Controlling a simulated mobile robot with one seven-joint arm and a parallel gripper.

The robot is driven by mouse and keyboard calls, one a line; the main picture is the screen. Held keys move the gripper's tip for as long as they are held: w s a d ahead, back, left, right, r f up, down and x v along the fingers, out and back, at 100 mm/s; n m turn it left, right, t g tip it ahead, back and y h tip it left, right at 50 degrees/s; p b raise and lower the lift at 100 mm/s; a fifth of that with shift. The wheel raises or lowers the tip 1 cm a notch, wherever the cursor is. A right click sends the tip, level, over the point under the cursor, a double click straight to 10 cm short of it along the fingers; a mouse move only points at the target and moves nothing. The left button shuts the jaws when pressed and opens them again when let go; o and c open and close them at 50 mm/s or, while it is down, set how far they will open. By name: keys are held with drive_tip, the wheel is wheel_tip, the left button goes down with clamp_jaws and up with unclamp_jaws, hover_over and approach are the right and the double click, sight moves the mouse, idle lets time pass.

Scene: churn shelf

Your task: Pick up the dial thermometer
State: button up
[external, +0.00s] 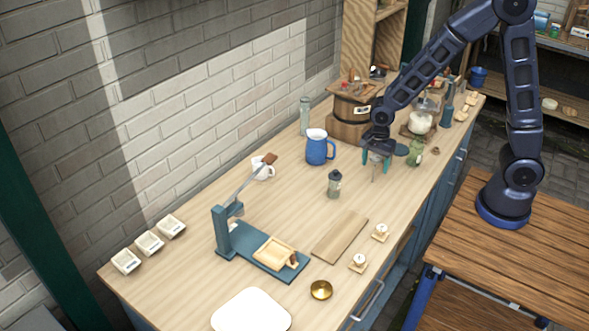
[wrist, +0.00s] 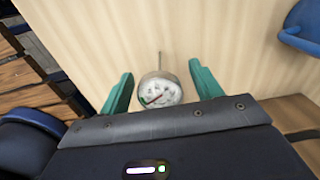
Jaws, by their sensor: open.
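The dial thermometer (wrist: 160,92) has a round white face with a metal rim and a thin probe. In the wrist view it sits between the two teal fingers of my gripper (wrist: 161,74), with the probe pointing away from my palm. The fingers are open, with a gap visible on each side of the dial. In the external view my gripper (external: 376,162) is low over the counter, pointing down. There the dial is mostly hidden, and a thin stem shows below the fingers.
A blue pitcher (external: 319,147) stands left of my gripper, and a green jar (external: 415,153) stands close on its right. A wooden churn (external: 351,108) is behind. A small grey-green bottle (external: 334,184) stands in front on the left. The counter (external: 385,205) is clear in front of my gripper.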

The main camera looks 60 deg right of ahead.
drive_tip(key=c, duration=1)
drive_tip(key=shift+r, duration=0.15)
drive_tip(key=shift+c, duration=0.2)
